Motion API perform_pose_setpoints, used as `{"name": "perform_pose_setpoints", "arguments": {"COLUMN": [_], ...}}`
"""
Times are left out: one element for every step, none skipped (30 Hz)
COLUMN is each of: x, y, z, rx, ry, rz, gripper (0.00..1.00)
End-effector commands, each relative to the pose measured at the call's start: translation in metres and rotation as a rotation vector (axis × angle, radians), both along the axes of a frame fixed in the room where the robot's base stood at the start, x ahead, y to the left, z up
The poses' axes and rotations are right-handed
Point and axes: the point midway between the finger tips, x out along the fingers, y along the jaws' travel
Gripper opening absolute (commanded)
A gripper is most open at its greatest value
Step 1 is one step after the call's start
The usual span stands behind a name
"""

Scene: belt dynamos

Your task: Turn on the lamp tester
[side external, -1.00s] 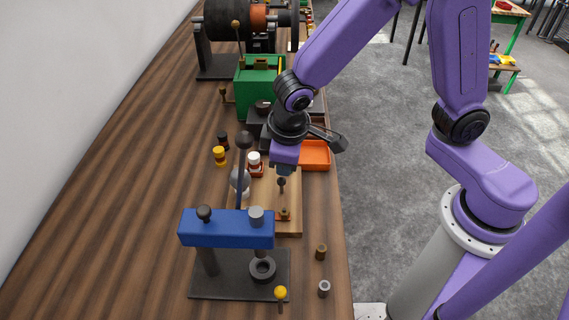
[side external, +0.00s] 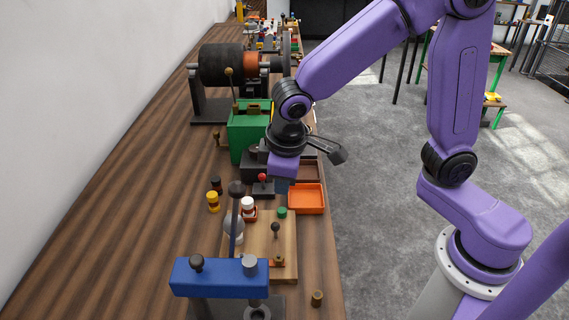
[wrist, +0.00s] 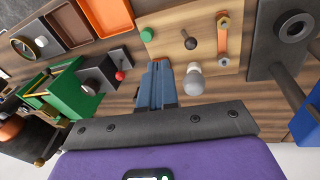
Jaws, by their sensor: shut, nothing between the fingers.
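The lamp tester looks to be a wooden board (side external: 286,250) with a pale bulb (wrist: 193,80), a dark ball-topped lever (side external: 275,228) and a green button (side external: 282,212). The wrist view shows the lever (wrist: 191,43) and the green button (wrist: 147,35) too. The bulb looks grey-white, with no clear glow; in the side view it is partly behind the blue press's handle. My gripper (side external: 284,187) is shut and empty, beyond the board's far end, beside the orange tray. In the wrist view its fingertips (wrist: 159,65) appear beside the board's edge, apart from the lever.
A blue press (side external: 221,277) with a tall handle stands nearer the camera. Beyond the board are an orange tray (side external: 307,199), a small box with a red knob (wrist: 119,75), and a green machine (side external: 249,135). Small jars (side external: 213,202) stand left. Bare tabletop lies left.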

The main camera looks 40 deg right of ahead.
Motion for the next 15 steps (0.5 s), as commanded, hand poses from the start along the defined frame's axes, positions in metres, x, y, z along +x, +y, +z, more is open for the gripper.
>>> {"name": "perform_pose_setpoints", "arguments": {"x": [-0.004, -0.006, -0.009, -0.011, -0.013, -0.016, -0.018, -0.019, -0.021, -0.023, -0.024, -0.025, -0.026, -0.027, -0.028], "y": [0.006, 0.007, 0.009, 0.011, 0.012, 0.014, 0.015, 0.016, 0.017, 0.018, 0.019, 0.020, 0.020, 0.021, 0.021], "z": [0.012, 0.018, 0.025, 0.031, 0.036, 0.043, 0.048, 0.052, 0.058, 0.062, 0.065, 0.069, 0.071, 0.073, 0.076], "rx": [0.007, 0.007, 0.006, 0.006, 0.007, 0.006, 0.006, 0.006, 0.005, 0.006, 0.004, 0.003, 0.002, 0.003, 0.003], "ry": [-0.005, -0.005, -0.005, -0.004, -0.004, -0.004, -0.003, -0.003, -0.002, -0.003, -0.002, -0.001, -0.001, -0.001, -0.001], "rz": [0.008, 0.007, 0.007, 0.007, 0.007, 0.007, 0.007, 0.007, 0.006, 0.007, 0.006, 0.005, 0.005, 0.005, 0.005], "gripper": [0.00, 0.00, 0.00, 0.00, 0.00, 0.00, 0.00, 0.00, 0.00, 0.00, 0.00, 0.00, 0.00, 0.00, 0.00]}}
